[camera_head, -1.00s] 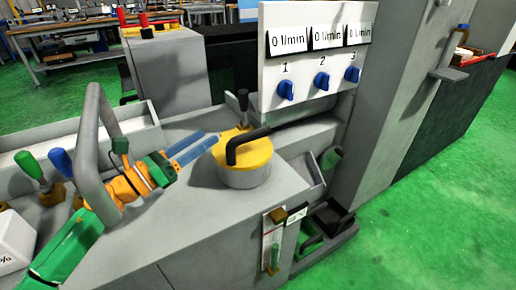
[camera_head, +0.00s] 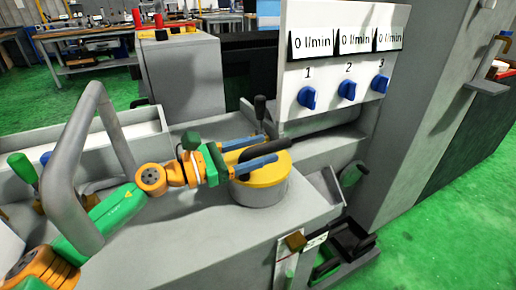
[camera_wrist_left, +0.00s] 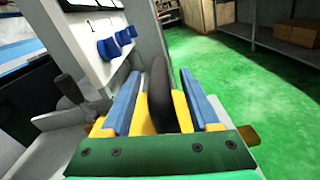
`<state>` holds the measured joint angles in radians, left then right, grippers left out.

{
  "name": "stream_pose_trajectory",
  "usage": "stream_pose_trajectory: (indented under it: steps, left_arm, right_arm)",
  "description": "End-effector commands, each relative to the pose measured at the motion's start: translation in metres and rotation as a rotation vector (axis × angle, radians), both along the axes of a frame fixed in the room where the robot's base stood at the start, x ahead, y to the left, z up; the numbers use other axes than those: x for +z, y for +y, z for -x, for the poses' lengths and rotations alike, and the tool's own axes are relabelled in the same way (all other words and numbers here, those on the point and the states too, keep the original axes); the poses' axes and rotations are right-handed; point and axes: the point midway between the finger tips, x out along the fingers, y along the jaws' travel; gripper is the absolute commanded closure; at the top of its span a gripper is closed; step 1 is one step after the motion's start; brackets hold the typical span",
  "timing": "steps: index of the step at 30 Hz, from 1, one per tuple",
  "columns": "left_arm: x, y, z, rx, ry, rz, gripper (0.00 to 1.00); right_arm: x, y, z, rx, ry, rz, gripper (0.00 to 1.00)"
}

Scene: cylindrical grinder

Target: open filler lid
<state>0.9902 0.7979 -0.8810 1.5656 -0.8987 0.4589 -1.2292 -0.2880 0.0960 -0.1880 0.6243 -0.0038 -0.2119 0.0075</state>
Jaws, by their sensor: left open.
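The filler lid (camera_head: 270,174) is a yellow disc on a grey round filler neck (camera_head: 262,192), and it lies closed. Its black bar handle (camera_head: 296,143) stands over the lid. My left gripper (camera_head: 269,149) is open, with its two blue fingers on either side of the handle. In the left wrist view the black handle (camera_wrist_left: 160,95) stands between the fingers of my left gripper (camera_wrist_left: 159,76), with visible gaps, and yellow lid parts show beside it. The far part of the lid is hidden by the fingers and handle. My right gripper is out of view.
A white panel (camera_head: 340,20) with blue knobs (camera_head: 307,97) stands just behind the lid. A small black lever (camera_head: 260,107) stands close behind the fingers. A grey curved rail (camera_head: 75,150) rises at the left by my arm. The grey top (camera_head: 200,225) in front is clear.

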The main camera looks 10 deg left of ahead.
Motion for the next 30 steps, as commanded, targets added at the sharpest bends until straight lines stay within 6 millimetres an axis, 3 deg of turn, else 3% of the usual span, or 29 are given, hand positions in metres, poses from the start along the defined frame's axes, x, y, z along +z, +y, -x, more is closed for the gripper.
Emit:
stream_pose_trajectory:
  steps: [1, 7, 8, 30]
  left_arm:
    - [-0.0002, 0.0001, 0.0000, 0.000, 0.000, 0.000, 0.44]
    - [-0.0002, 0.0003, 0.0001, 0.001, 0.001, 0.001, 0.98]
    - [-0.0002, 0.0004, 0.0000, 0.001, 0.001, 0.001, 1.00]
    - [0.0002, 0.0006, 0.0000, 0.001, 0.000, 0.000, 1.00]
  right_arm:
    - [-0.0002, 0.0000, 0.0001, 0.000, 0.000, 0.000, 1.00]
    - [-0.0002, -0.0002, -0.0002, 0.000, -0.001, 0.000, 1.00]
    - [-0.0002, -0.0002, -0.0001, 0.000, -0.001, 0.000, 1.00]
    - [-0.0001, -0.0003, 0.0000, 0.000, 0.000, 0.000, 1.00]
